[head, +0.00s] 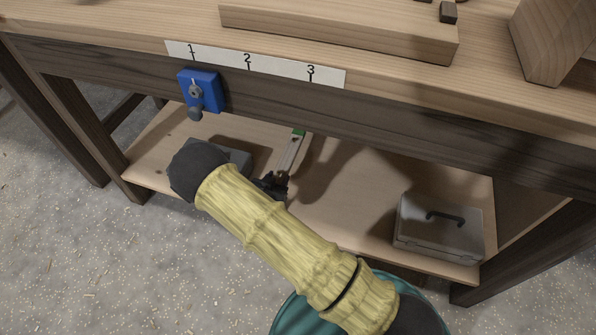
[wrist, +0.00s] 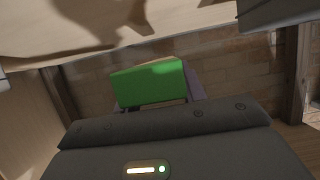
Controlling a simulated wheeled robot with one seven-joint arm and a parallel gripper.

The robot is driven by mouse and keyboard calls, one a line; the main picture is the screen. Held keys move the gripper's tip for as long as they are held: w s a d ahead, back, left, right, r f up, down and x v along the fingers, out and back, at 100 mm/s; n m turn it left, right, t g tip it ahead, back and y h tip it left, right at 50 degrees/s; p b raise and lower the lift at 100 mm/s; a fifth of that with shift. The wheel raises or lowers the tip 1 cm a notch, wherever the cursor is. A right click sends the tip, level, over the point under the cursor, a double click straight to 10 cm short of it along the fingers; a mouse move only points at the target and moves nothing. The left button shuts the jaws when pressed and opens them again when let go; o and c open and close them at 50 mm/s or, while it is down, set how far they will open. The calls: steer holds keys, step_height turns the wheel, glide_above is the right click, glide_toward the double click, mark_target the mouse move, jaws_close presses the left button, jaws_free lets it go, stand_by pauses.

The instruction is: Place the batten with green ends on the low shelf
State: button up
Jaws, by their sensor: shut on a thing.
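The batten (head: 289,155) is a slim pale strip with a green end (head: 298,133) pointing toward the back of the low shelf (head: 335,208). My gripper (head: 273,183) is shut on it, under the bench top and over the shelf. In the wrist view a green end (wrist: 150,83) faces the camera between the jaws. The other end is hidden in the head view by my gripper and arm. I cannot tell whether the batten touches the shelf board.
A grey metal case (head: 438,226) stands on the shelf at the right. A dark grey box (head: 232,156) sits left of the batten, partly behind my arm. A blue vise-like block (head: 200,91) hangs on the bench's front rail (head: 400,136). The shelf between batten and case is clear.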

steer(key=shift+s, duration=0.1)
steer(key=shift+d+f, duration=0.1)
steer(key=shift+f, duration=0.05)
steer(key=shift+f+b, duration=1.3)
steer(key=shift+f, duration=1)
steer(key=shift+f, duration=0.1)
step_height(320, 180, down, 5)
steer(key=b, duration=0.2)
steer(key=shift+b, duration=0.4)
steer(key=o, duration=1.1)
steer(key=shift+f, duration=0.1)
steer(key=shift+c, duration=0.2)
